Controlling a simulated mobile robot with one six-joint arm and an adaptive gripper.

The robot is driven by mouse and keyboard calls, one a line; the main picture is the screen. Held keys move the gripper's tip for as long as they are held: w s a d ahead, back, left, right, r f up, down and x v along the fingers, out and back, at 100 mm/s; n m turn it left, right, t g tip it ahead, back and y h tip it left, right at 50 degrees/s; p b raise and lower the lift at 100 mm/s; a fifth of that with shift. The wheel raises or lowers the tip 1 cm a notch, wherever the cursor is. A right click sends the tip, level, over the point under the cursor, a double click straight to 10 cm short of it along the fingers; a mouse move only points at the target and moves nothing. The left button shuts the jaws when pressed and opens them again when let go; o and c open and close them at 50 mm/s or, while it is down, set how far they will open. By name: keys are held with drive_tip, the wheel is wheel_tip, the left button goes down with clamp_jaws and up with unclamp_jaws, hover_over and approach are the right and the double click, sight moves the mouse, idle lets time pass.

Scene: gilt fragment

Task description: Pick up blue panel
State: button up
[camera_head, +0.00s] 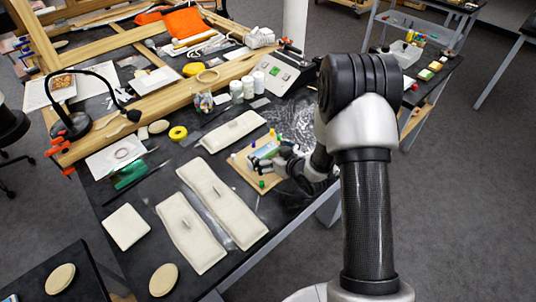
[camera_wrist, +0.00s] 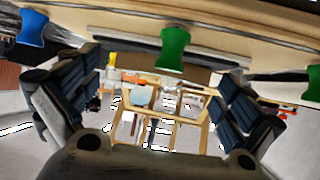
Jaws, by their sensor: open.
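A small panel with light blue and green on its face (camera_head: 266,149) stands or lies on a tan wooden board (camera_head: 246,171) in the head view; my gripper partly hides it. Coloured pegs sit around the board, including a green peg (camera_wrist: 174,48) and a blue peg (camera_wrist: 36,27) in the wrist view. My gripper (camera_head: 262,163) is low over the board, close to the panel; I cannot tell whether they touch. In the wrist view my gripper (camera_wrist: 155,100) has its fingers wide apart, and no panel is clearly visible between them.
Long cream padded pieces (camera_head: 222,204) lie left of the board. White jars (camera_head: 237,91) and a grey device (camera_head: 282,75) stand behind it. A black lamp (camera_head: 70,119) and wooden frame beams (camera_head: 145,103) are at the far left.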

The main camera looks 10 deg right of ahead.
drive_tip(key=shift+s+f, duration=0.1)
drive_tip(key=shift+s, duration=0.1)
drive_tip(key=c, duration=1.2)
